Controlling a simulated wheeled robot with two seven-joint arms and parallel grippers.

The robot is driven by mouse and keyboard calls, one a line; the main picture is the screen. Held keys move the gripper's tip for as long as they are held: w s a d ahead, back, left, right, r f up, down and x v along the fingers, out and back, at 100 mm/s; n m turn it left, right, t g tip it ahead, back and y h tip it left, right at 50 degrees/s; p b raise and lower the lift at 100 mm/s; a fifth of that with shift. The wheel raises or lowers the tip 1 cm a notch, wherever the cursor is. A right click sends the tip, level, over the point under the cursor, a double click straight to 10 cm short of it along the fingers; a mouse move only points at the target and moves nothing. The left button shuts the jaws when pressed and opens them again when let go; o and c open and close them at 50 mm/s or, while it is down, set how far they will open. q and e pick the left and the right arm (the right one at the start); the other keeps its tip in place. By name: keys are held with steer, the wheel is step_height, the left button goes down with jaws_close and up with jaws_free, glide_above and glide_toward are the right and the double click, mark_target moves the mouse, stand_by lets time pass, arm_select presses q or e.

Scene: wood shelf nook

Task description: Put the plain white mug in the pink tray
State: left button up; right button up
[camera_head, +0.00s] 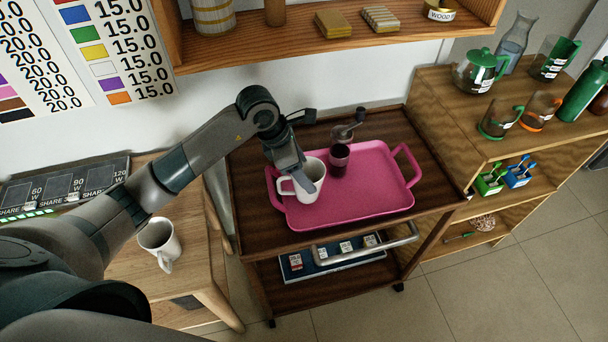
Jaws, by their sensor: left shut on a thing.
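A white mug (311,181) is upright at the left part of the pink tray (377,184), its handle pointing left. I cannot tell whether its base touches the tray. My left gripper (291,172) is shut on this mug at its rim, on the left side; the fingertips are partly hidden. A second white mug (160,241) stands on the light wooden table at the left, clear of the gripper. From here I cannot make out any marking on either mug. My right gripper is not in view.
The tray lies on a dark wooden cart (438,180) with a metal handle. Glassware, a green-lidded pot (480,71) and a green bottle (583,92) stand on the right shelf. A wall shelf (300,42) hangs above.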

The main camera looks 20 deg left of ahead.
arm_select(q)
steer(key=shift+f+p, duration=0.5)
steer(key=shift+f, duration=0.8)
steer(key=o, duration=1.8)
steer(key=shift+f, duration=0.1)
